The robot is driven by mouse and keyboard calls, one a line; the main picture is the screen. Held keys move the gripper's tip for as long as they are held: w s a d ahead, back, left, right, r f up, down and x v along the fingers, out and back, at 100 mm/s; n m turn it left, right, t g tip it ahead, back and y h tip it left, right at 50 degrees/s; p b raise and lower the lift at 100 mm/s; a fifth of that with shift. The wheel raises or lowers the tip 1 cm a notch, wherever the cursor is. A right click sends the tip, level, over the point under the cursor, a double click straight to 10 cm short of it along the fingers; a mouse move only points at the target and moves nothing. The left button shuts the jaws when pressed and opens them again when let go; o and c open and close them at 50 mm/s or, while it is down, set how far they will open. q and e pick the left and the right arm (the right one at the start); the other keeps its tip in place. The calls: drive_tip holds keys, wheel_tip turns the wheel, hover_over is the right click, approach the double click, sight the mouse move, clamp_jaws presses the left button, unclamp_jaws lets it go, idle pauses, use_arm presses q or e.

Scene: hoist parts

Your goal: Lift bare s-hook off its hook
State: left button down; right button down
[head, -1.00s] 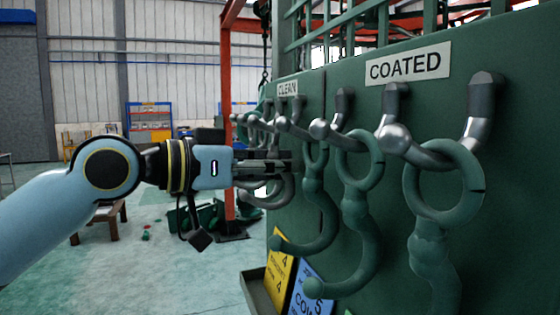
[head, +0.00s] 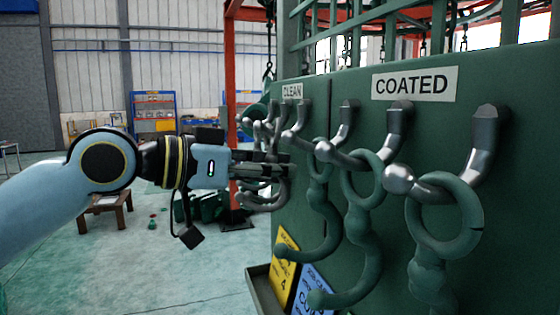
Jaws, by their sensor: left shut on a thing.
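My left gripper (head: 278,165) comes in from the left and is shut on a bare grey s-hook (head: 262,197). The s-hook's curved lower part hangs below the fingers, and its upper part is mostly hidden by them. The gripper is near the row of metal wall hooks under the CLEAN label (head: 292,90). I cannot tell whether the s-hook's ring still sits on its wall hook (head: 262,125). My right gripper is not in view.
Several green coated s-hooks (head: 445,240) hang by their rings from metal pegs under the COATED label (head: 414,83), close to the right of my gripper. Yellow (head: 284,265) and blue (head: 313,290) signs are below. The floor to the left is mostly open.

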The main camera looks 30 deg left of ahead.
use_arm(q)
drive_tip(key=shift+s+r, duration=0.1)
drive_tip(key=shift+a, duration=0.1)
drive_tip(key=shift+p, duration=0.35)
drive_tip(key=shift+s+a+r+g+y+p, duration=0.35)
drive_tip(key=shift+s+a+y+p, duration=0.2)
drive_tip(key=shift+p, duration=1.05)
drive_tip(key=shift+s+f, duration=0.1)
drive_tip(key=shift+s+a+r, duration=0.3)
drive_tip(key=shift+s+a, duration=0.1)
drive_tip(key=shift+s, duration=0.05)
